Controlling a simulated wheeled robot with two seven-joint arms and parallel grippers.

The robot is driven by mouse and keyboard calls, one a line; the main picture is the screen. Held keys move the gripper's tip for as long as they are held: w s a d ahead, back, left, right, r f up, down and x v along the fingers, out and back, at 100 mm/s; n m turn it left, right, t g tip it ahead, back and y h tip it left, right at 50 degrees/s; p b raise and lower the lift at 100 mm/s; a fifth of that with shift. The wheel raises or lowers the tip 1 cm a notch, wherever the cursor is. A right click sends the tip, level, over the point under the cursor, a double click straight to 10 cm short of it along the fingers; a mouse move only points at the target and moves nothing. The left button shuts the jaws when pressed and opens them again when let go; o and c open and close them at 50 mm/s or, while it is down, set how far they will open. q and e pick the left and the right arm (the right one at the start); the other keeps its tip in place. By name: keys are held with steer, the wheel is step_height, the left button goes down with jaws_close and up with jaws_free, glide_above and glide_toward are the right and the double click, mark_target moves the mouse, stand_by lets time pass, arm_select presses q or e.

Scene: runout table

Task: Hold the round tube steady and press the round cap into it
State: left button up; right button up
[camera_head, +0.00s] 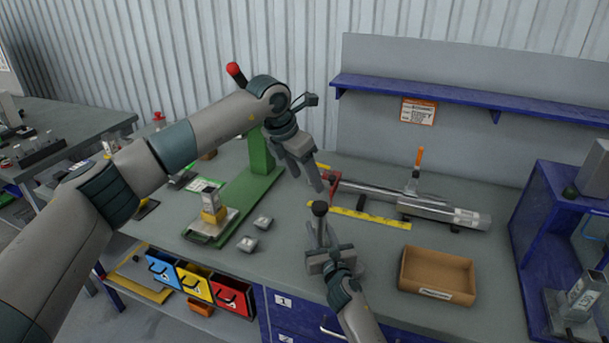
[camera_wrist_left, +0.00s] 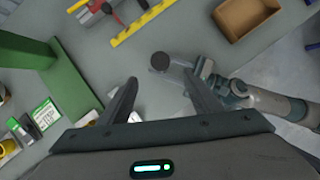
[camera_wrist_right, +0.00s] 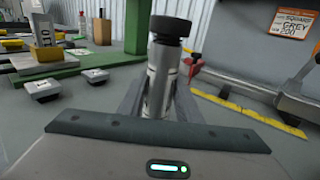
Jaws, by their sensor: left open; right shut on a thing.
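My right gripper (camera_head: 322,248) is shut on the round tube (camera_wrist_right: 157,85), a grey metal tube standing upright between its fingers. The round cap (camera_wrist_right: 170,27), black and wider than the tube, sits at the tube's top with a narrower dark part beneath it. How deep it sits I cannot tell. The cap also shows in the head view (camera_head: 319,208) and the left wrist view (camera_wrist_left: 160,61). My left gripper (camera_head: 308,181) is open and empty, fingers pointing down, above the cap. In the left wrist view the cap appears just beyond and between its fingertips.
A green press (camera_head: 257,185) stands left, with a yellow-banded block (camera_head: 213,208) and two small grey square pieces (camera_head: 247,243) near it. A metal cutting rail (camera_head: 440,211) and yellow ruler (camera_head: 370,217) lie behind right. An open cardboard box (camera_head: 438,295) is at right.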

mark_target(320, 205)
arm_select(q)
steer(key=shift+c, duration=0.6)
steer(key=shift+m, duration=0.3)
jaws_close()
steer(key=d+f+m+y, duration=0.1)
steer(key=m, duration=0.8)
steer(key=d+f+m+y, duration=0.1)
steer(key=m, duration=0.8)
steer(key=w+d+f+m, duration=0.1)
steer(key=m, duration=0.9)
steer(key=shift+d+y, duration=0.25)
steer(key=shift+y, duration=0.15)
steer(key=shift+x, duration=3)
